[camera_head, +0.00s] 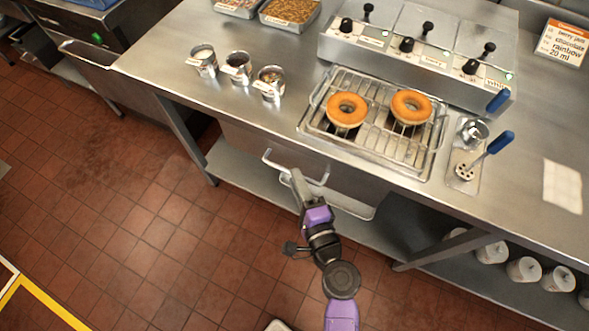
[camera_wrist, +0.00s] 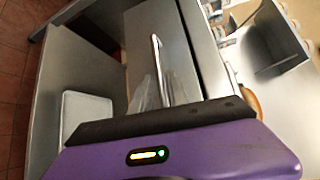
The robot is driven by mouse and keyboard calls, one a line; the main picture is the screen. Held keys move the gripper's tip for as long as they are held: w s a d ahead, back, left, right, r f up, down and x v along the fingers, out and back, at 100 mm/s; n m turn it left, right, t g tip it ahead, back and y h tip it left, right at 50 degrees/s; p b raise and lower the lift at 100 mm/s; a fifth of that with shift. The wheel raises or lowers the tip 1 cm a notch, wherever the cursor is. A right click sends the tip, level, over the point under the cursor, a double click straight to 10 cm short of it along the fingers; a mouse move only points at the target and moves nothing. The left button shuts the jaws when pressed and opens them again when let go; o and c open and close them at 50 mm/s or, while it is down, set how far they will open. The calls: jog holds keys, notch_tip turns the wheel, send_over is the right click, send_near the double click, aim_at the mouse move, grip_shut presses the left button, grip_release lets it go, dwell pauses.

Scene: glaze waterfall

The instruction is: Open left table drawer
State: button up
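The left table drawer (camera_head: 240,138) is a plain steel front under the counter, and it also fills the middle of the wrist view (camera_wrist: 185,50). Its bar handle (camera_head: 280,165) stands out from the front. In the wrist view the handle (camera_wrist: 156,55) runs up the picture from my fingers. My gripper (camera_head: 295,174) is at the handle, below the counter edge. In the wrist view my pale, see-through fingertips (camera_wrist: 162,92) lie on either side of the handle's near part. Whether they press on it is not clear. The drawer looks shut or nearly so.
The steel counter (camera_head: 160,65) holds small cups (camera_head: 238,67), a wire rack (camera_head: 385,150) with two donuts (camera_head: 347,109), and a glaze dispenser (camera_head: 400,60). A lower shelf (camera_head: 235,165) runs underneath. The tiled floor (camera_head: 120,210) at left is clear.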

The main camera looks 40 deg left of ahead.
jog(key=shift+x, duration=1.55)
jog(key=shift+c, duration=0.2)
grip_shut()
